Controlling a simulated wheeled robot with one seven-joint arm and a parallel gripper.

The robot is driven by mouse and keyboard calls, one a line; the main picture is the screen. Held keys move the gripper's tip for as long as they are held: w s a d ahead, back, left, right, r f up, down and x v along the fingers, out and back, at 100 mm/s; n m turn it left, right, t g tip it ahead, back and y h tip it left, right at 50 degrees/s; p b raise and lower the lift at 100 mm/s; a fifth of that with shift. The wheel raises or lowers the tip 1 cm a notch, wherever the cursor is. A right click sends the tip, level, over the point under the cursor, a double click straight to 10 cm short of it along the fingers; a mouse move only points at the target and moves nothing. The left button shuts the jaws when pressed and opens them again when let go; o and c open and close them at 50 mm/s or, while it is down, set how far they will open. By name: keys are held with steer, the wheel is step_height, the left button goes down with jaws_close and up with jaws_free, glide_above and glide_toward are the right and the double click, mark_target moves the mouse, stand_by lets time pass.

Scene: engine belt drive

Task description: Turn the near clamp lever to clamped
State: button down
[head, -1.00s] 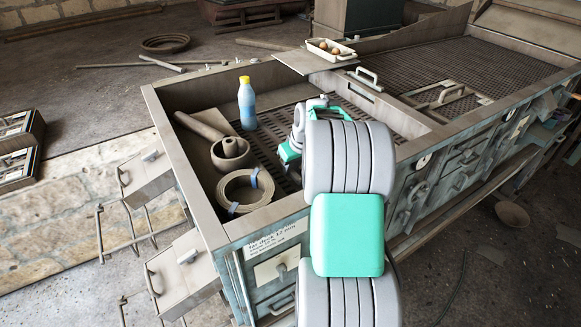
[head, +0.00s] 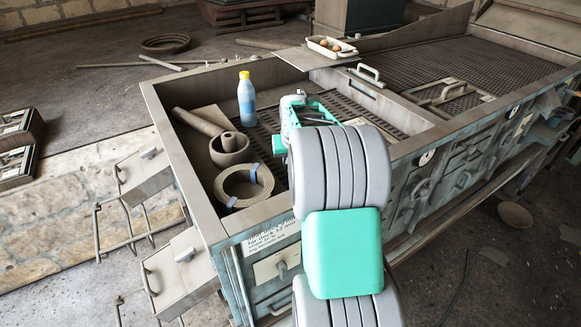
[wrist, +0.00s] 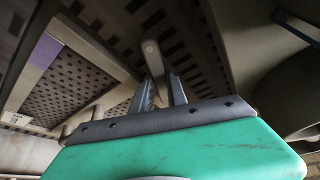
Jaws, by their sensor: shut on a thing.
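My gripper (wrist: 162,94) shows in the wrist view with its two dark fingers closed around a grey bar with a rounded end (wrist: 151,48). This bar looks like the near clamp lever, but its base and its marked positions are not clear. In the head view my arm reaches over the near wall of the bench's tray, and the teal gripper body (head: 316,111) is above the slotted tray floor. My arm hides the fingertips and the held lever there.
The tray walls (head: 183,190) surround this space.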

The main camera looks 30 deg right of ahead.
steer(key=m, duration=0.2)
steer(key=m+g+h+b, duration=0.1)
steer(key=shift+w+a+m, duration=0.15)
steer(key=shift+m, duration=0.25)
steer(key=m+h, duration=0.1)
steer(key=m, duration=0.1)
steer(key=shift+m+g, duration=0.4)
steer(key=m+g, duration=0.1)
steer(key=m, duration=0.2)
steer(key=shift+w+r+p, duration=0.1)
steer(key=shift+w+p, duration=0.05)
steer(key=shift+p, duration=0.25)
steer(key=shift+m+g+p, duration=0.7)
steer(key=shift+m+p, duration=0.05)
steer(key=shift+m, duration=0.95)
steer(key=shift+h, duration=0.3)
steer(key=c, duration=1.3)
jaws_free()
steer(key=v, duration=0.7)
steer(key=shift+w+a+r+p, duration=0.1)
steer(key=shift+a+r+p, duration=0.1)
steer(key=shift+r+p, duration=0.15)
